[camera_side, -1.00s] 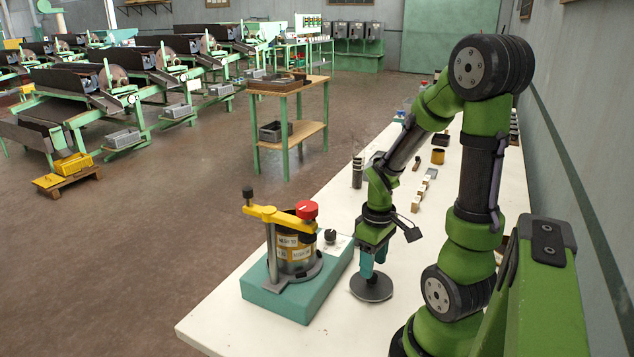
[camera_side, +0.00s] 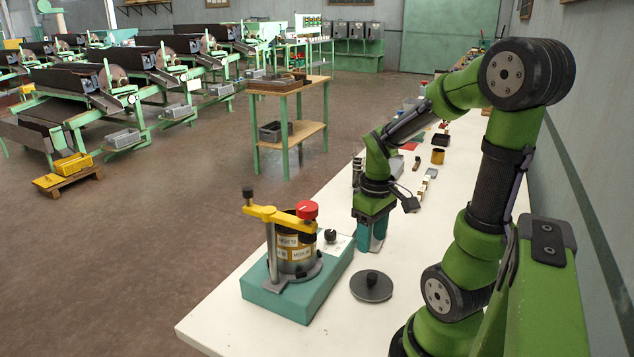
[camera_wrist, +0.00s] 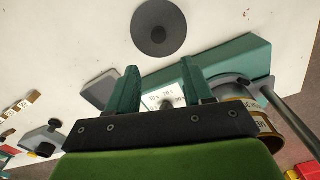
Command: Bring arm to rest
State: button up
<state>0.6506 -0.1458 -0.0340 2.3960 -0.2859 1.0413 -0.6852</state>
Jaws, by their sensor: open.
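My gripper (camera_side: 371,236) is open and empty above the white table, behind a dark round lid with a small knob (camera_side: 371,286) that lies flat on the table. In the wrist view both teal fingers of my gripper (camera_wrist: 161,88) are apart with nothing held between them. The lid (camera_wrist: 158,28) lies beyond the fingertips there, apart from them.
A teal shaker base (camera_side: 297,291) holds a labelled sieve drum (camera_side: 296,252) under a yellow clamp bar (camera_side: 277,215) with a red knob (camera_side: 307,209), left of my gripper. Small blocks and a yellow cup (camera_side: 438,156) stand farther back. The white table's front is clear.

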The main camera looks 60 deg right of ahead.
jog(key=w+a+r+n, duration=0.1)
jog(key=w+a+r, duration=0.3)
jog(key=w+r, duration=0.4)
jog(key=w+a+r, duration=0.3)
jog(key=w+r, duration=0.5)
jog(key=f, duration=1)
jog(key=shift+s+d, duration=0.1)
jog(key=shift+s, duration=0.15)
notch_tip(320, 180, up, 2)
jog(key=shift+r, duration=0.75)
